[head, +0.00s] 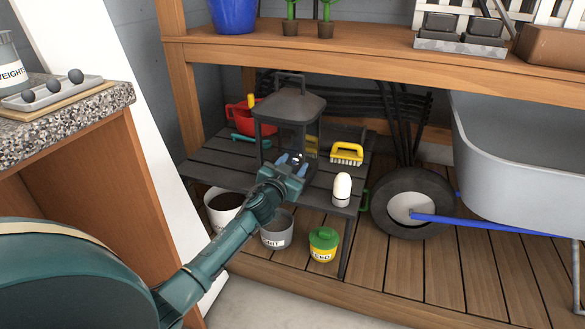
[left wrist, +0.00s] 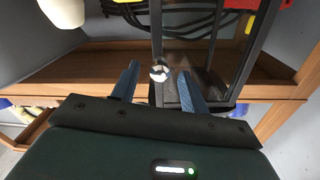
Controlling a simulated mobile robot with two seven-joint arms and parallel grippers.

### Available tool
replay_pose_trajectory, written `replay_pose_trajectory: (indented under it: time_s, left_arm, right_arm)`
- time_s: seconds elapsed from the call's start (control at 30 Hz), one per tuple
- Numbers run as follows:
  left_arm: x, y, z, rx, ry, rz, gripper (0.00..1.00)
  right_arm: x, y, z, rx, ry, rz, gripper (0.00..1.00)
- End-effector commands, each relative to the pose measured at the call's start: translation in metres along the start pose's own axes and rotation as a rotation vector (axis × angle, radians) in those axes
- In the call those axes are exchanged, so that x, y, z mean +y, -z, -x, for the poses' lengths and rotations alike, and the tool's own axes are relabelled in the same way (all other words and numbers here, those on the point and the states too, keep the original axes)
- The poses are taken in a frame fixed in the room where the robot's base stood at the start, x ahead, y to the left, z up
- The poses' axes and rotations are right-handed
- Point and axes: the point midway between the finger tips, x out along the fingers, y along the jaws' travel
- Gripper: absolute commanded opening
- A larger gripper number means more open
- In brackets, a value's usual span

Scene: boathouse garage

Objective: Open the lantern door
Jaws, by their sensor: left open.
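The dark lantern (head: 290,104) with a peaked roof and top handle stands upright on a dark slatted low table. Its frame (left wrist: 156,32) also shows in the left wrist view. My left gripper (head: 292,163) is at the lower front of the lantern and partly hides it. In the left wrist view my left gripper (left wrist: 159,71) is open, with a small round shiny knob (left wrist: 160,73) between its two blue fingers. Both fingers look apart from the knob. I cannot tell whether the lantern door is fully closed. My right gripper is not in view.
On the slatted table (head: 213,158) are a white egg-shaped object (head: 342,188), a yellow brush (head: 346,152) and a red container (head: 240,116). Several pots stand underneath, one with a green lid (head: 323,240). A wooden shelf (head: 350,52) spans above. A wheelbarrow (head: 520,140) stands right.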

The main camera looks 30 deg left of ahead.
Motion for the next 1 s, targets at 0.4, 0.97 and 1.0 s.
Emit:
replay_pose_trajectory:
  time_s: [0.4,0.97,1.0]
  left_arm:
    - [0.0001,0.0002,-0.0002,0.000,0.000,-0.001,0.30]
    - [0.0003,0.0000,-0.0001,0.000,-0.001,0.000,0.00]
    - [0.0003,0.0000,0.0000,0.000,-0.001,0.000,0.00]
  right_arm:
    - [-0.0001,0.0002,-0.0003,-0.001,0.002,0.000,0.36]
    - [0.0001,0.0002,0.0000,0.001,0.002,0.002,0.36]
    - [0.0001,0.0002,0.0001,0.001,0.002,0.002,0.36]
